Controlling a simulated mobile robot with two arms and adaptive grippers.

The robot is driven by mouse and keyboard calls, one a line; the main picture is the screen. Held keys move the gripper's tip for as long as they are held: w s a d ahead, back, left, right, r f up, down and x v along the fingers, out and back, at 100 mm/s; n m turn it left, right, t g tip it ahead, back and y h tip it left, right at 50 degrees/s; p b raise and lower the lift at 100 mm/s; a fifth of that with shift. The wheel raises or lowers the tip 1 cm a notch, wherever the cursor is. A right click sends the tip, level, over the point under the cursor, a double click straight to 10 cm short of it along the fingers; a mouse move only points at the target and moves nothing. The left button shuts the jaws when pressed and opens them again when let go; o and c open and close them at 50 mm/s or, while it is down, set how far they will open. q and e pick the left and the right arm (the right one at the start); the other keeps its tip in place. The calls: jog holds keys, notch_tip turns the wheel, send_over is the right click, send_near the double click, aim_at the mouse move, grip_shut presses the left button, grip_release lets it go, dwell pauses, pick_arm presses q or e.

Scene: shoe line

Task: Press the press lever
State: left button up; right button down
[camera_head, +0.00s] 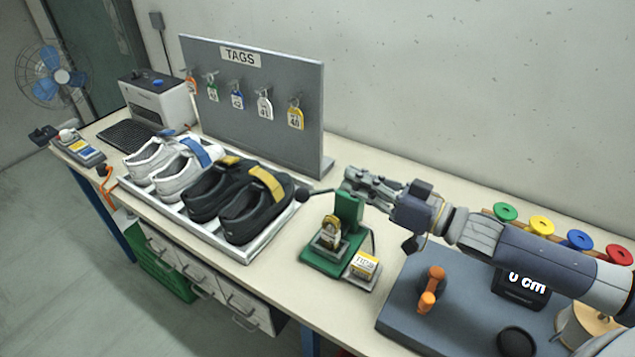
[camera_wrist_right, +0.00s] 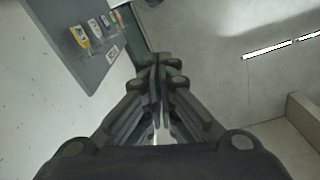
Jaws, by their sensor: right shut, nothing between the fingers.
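The green press (camera_head: 346,212) stands on the table in the head view, right of the shoe tray. Its lever, a thin rod with a dark ball knob (camera_head: 302,195), sticks out to the left from the top of the press. A small yellow and metal piece (camera_head: 331,232) sits in the press. My right gripper (camera_head: 347,180) is shut and empty, just above and behind the press top. Whether it touches the lever cannot be told. In the right wrist view the shut fingers (camera_wrist_right: 159,70) show, and the press is out of view. My left gripper is not in view.
A white tray (camera_head: 237,254) with two pairs of shoes lies left of the press. The TAGS board (camera_head: 270,125) stands behind it. A small yellow-labelled box (camera_head: 364,265) sits beside the press. A blue-grey mat (camera_head: 400,312) with an orange-handled tool (camera_head: 432,285) lies at right.

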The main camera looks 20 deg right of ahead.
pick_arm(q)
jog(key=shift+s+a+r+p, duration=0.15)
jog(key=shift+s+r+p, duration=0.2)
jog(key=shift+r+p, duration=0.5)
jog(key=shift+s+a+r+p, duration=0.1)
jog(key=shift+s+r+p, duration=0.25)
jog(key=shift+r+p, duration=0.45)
pick_arm(e)
jog(key=w+a+f, duration=0.3)
jog(key=w+a, duration=0.2)
jog(key=shift+w+a+f, duration=0.2)
jog(key=shift+w+a, duration=0.15)
jog(key=shift+a, duration=0.05)
